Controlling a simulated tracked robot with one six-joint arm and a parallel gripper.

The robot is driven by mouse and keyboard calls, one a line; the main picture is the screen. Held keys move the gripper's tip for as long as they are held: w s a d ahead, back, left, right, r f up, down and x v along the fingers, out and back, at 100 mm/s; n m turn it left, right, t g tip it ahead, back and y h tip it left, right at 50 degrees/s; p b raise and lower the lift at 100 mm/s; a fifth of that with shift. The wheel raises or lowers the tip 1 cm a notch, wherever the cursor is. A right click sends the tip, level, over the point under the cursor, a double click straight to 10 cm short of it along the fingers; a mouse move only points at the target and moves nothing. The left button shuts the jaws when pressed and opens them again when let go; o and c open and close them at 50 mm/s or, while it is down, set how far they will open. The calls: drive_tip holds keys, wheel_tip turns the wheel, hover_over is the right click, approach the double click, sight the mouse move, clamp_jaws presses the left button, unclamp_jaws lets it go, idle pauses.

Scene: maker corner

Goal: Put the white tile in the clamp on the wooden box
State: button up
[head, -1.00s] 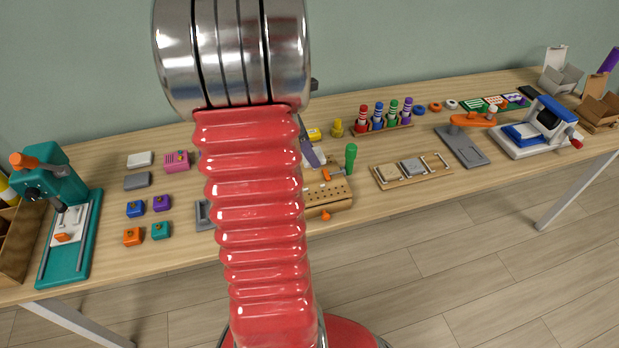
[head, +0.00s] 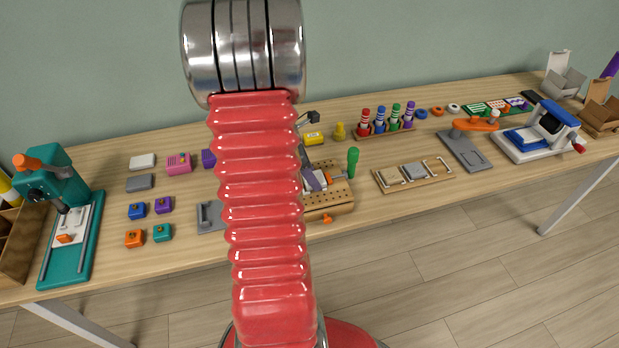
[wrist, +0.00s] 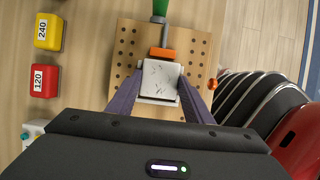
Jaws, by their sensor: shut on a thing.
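In the wrist view, my gripper (wrist: 159,82) is shut on the white tile (wrist: 160,76), with its purple fingers at the tile's left and right sides. The tile has dark thin marks on its face. It is over the wooden box (wrist: 124,52), just below the clamp's orange jaw (wrist: 155,55). I cannot tell whether tile and jaw touch. The clamp's green handle (wrist: 160,8) is at the top. In the head view, the wooden box (head: 338,207) and green handle (head: 353,160) show right of my arm, and the gripper is partly hidden.
Yellow (wrist: 48,32) and red (wrist: 46,81) numbered blocks lie left of the box. In the head view, a wooden rack (head: 425,178) stands right of the box, and a rack of coloured pegs (head: 385,128) behind it. A grey plate (head: 209,216) lies left.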

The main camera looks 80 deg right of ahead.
drive_tip(key=shift+f, duration=0.15)
drive_tip(key=o, duration=1)
drive_tip(key=shift+o, duration=0.2)
drive_tip(key=v, duration=1.2)
drive_tip(key=shift+w+a, duration=0.1)
drive_tip(key=shift+w, duration=0.05)
